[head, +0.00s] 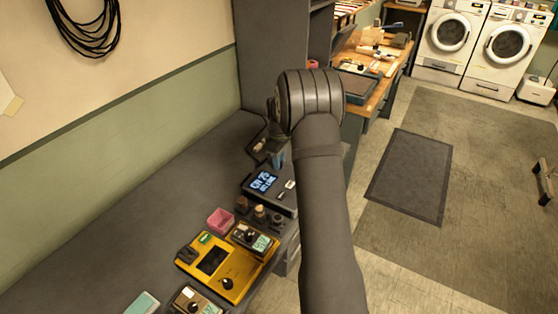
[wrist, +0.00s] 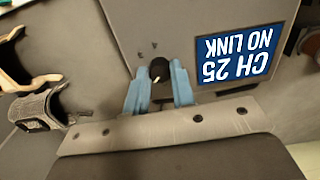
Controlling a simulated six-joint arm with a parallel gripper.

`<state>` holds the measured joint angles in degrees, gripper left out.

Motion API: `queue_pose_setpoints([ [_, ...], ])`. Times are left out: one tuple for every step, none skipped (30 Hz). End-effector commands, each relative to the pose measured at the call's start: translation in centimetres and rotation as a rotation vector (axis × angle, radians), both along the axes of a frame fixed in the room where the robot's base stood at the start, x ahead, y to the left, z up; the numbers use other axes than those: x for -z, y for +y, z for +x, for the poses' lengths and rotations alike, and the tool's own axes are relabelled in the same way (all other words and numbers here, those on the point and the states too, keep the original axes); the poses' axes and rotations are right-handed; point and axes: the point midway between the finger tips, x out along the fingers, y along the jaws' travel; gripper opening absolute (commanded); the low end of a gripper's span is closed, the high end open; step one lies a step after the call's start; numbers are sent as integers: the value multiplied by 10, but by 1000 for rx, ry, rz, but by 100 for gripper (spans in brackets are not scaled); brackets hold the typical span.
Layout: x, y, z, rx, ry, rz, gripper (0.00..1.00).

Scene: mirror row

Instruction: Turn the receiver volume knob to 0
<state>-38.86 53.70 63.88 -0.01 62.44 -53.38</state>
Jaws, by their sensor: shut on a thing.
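The receiver is a dark grey box with a lit blue display reading "CH 25 NO LINK" (head: 264,181); the display appears upside down in the wrist view (wrist: 235,48). Its small black volume knob (wrist: 159,68) has a pale pointer mark, with faint marks on the panel beyond it. My gripper (wrist: 159,75) has blue fingers, one on each side of the knob, shut on it. In the head view my gripper (head: 277,160) is at the receiver's far end, mostly behind my arm, and the knob cannot be made out there.
Nearer on the grey bench are several small dark knobbed pieces (head: 259,213), a pink box (head: 220,220) and a yellow device (head: 215,262). A grey cabinet (head: 270,50) stands behind. In the wrist view, a dark strapped object (wrist: 42,108) lies left of the receiver.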

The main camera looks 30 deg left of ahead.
Motion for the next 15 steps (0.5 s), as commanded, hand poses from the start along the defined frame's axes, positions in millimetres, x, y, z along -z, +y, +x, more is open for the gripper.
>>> queue_pose_setpoints([
  [-1, 1, 0, -44, -2, 2, 0],
  [-1, 1, 0, -73, -2, 2, 0],
  [-1, 1, 0, -110, -2, 2, 0],
  [-1, 1, 0, -139, -2, 2, 0],
  [-1, 1, 0, -168, -2, 2, 0],
  [-1, 1, 0, -205, -2, 2, 0],
  [-1, 1, 0, -234, -2, 2, 0],
  [-1, 1, 0, -262, -2, 2, 0],
  [-1, 1, 0, -299, -2, 2, 0],
  [-1, 1, 0, -327, -2, 2, 0],
  [-1, 1, 0, -355, -2, 2, 0],
  [-1, 1, 0, -390, -2, 2, 0],
  [-1, 1, 0, -416, -2, 2, 0],
  [-1, 1, 0, -442, -2, 2, 0],
  [-1, 1, 0, -475, -2, 2, 0],
])
